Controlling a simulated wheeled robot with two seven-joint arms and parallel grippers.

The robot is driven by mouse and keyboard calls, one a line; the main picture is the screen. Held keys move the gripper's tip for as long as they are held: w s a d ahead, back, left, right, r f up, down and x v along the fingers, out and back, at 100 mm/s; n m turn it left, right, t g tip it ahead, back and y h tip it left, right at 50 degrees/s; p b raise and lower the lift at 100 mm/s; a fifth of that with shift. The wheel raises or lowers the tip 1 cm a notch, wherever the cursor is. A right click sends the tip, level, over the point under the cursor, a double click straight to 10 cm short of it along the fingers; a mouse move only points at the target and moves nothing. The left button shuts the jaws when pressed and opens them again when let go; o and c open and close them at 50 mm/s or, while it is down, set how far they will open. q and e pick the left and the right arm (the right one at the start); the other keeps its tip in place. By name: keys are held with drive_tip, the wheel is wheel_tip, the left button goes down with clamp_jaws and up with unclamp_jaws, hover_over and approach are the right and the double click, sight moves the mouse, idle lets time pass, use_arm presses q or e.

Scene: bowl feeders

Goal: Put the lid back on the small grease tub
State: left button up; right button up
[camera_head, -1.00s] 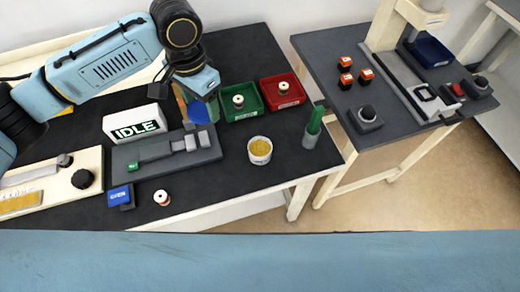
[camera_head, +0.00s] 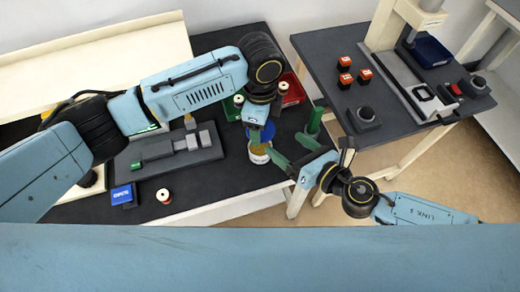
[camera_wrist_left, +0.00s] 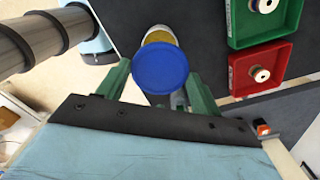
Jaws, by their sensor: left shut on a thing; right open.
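The small grease tub (camera_head: 260,156) is a white cup with yellow grease, standing near the front edge of the black table. Its yellow top also shows in the left wrist view (camera_wrist_left: 160,36), partly hidden by the lid. My left gripper (camera_wrist_left: 160,74) is shut on the round blue lid (camera_wrist_left: 160,68), which also shows in the head view (camera_head: 266,131). The lid is over or just behind the tub; I cannot tell whether they touch. My right gripper (camera_head: 285,146) is open, its green fingers close to the tub's right side.
A green tray (camera_wrist_left: 232,25) and a red tray (camera_wrist_left: 235,75) hold small spools beyond the tub. A grey fixture (camera_head: 205,152), blue block (camera_head: 122,195) and loose spool (camera_head: 164,196) are left.

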drive_tip(key=f+n+g, duration=0.1)
drive_tip(key=n, duration=0.1)
drive_tip(key=s+d+f+n+g, duration=0.1)
drive_tip(key=n, duration=0.1)
drive_tip(key=s+f+n, duration=0.1)
drive_tip(key=f+n, duration=0.1)
drive_tip(key=shift+d+f+g+y, duration=0.1)
drive_tip(key=shift+d+g+y, duration=0.2)
drive_tip(key=shift+d+g, duration=0.1)
drive_tip(key=shift+a, duration=0.1)
drive_tip(key=x, duration=1.2)
drive_tip(key=c, duration=1.5)
use_arm(q)
hover_over(260, 149)
drive_tip(key=shift+f, duration=2.45)
use_arm(e)
drive_tip(key=shift+o, duration=0.2)
use_arm(q)
drive_tip(key=shift+f, duration=0.1)
